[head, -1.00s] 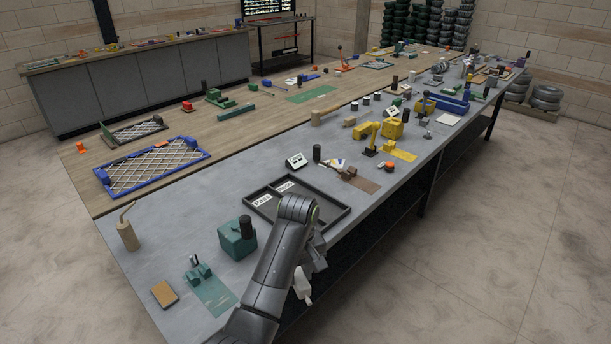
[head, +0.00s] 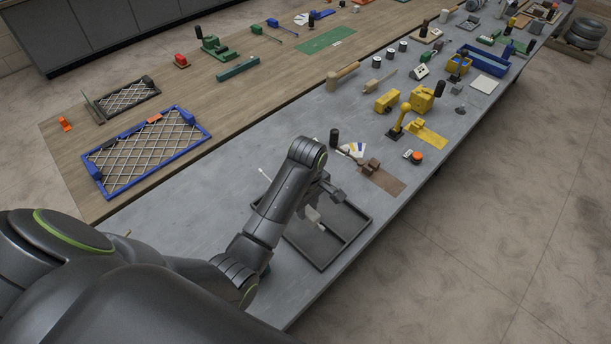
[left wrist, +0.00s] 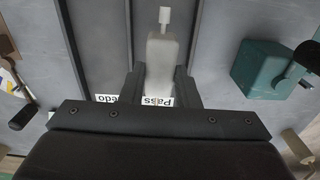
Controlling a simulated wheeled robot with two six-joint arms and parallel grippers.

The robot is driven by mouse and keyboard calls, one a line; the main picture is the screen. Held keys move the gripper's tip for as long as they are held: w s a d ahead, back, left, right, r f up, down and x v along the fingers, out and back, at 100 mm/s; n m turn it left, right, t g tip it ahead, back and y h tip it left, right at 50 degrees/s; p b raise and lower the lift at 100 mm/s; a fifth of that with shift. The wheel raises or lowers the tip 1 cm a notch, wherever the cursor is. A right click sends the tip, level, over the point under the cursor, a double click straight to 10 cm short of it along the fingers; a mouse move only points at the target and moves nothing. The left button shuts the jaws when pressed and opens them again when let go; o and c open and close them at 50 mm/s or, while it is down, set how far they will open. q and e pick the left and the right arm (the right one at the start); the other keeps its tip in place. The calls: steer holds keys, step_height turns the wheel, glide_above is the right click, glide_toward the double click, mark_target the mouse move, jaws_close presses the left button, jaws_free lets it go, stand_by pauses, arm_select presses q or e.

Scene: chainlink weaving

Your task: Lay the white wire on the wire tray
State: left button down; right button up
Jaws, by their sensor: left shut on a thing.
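My left gripper (head: 323,203) is over the black tray (head: 346,244) on the grey bench. It is shut on a white piece (head: 313,216), which has a block-like body and a narrow neck and tip. The piece also shows between the fingers in the left wrist view (left wrist: 162,50). There it lies over the compartment labelled "Pass", beside the tray's divider (left wrist: 126,30). Whether it touches the tray floor I cannot tell. No thin strand of wire is clearly visible. My left arm hides the tray's left part in the head view. My right gripper is not in view.
A teal block (left wrist: 260,68) stands beside the tray. A brown piece (head: 371,166), a black cylinder (head: 334,138) and an orange-topped button (head: 416,156) are beyond it. A blue frame with mesh (head: 146,152) lies on the wooden table.

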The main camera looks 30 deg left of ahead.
arm_select(q)
steer(key=shift+a+r, duration=0.15)
steer(key=shift+a, duration=0.2)
steer(key=shift+w+a, duration=0.15)
steer(key=shift+a, duration=0.05)
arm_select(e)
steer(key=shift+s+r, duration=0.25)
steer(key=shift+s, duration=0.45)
arm_select(q)
steer(key=shift+s+d, duration=0.15)
steer(key=shift+s, duration=0.05)
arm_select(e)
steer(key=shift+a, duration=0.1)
